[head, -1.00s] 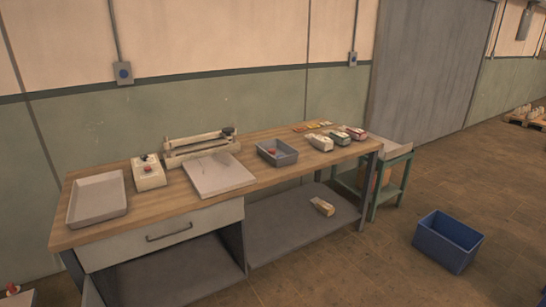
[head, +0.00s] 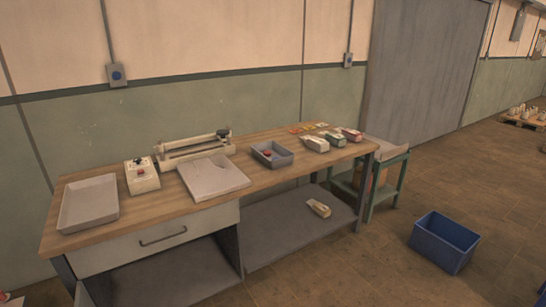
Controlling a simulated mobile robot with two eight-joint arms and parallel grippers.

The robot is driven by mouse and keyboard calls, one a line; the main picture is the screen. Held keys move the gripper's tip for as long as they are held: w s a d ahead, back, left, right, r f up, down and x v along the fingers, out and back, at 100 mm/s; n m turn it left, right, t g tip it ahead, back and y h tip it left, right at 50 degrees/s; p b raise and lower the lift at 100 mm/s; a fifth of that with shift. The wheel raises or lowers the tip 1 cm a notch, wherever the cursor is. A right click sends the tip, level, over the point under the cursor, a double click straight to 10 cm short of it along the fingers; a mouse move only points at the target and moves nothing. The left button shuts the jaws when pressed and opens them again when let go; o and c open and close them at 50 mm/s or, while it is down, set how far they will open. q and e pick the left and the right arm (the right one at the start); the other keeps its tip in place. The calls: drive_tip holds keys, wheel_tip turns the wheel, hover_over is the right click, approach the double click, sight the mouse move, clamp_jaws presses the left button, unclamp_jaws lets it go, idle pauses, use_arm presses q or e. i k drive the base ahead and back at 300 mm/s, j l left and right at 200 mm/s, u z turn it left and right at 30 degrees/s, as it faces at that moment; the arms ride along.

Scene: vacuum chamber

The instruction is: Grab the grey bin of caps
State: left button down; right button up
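A small grey bin (head: 283,160) stands upright on the wooden workbench (head: 120,226), right of the middle. Something small and red lies inside it; the rest of its contents are too small to make out. Neither of my grippers shows in the head view.
Left of the bin are a white slab (head: 213,181), a balance-like device (head: 192,147), a control box (head: 142,175) and a shallow tray (head: 89,206). Several small packs (head: 316,144) lie to its right. A blue crate (head: 444,242) sits on open floor; a green side table (head: 385,184) adjoins the bench.

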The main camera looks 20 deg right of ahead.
sight(272, 155)
drive_tip(key=i+l+z, duration=0.15)
drive_tip(key=i+l, duration=1.45)
drive_tip(key=i+l+z, duration=0.1)
drive_tip(key=i+l, duration=1.5)
drive_tip(key=i, duration=0.05)
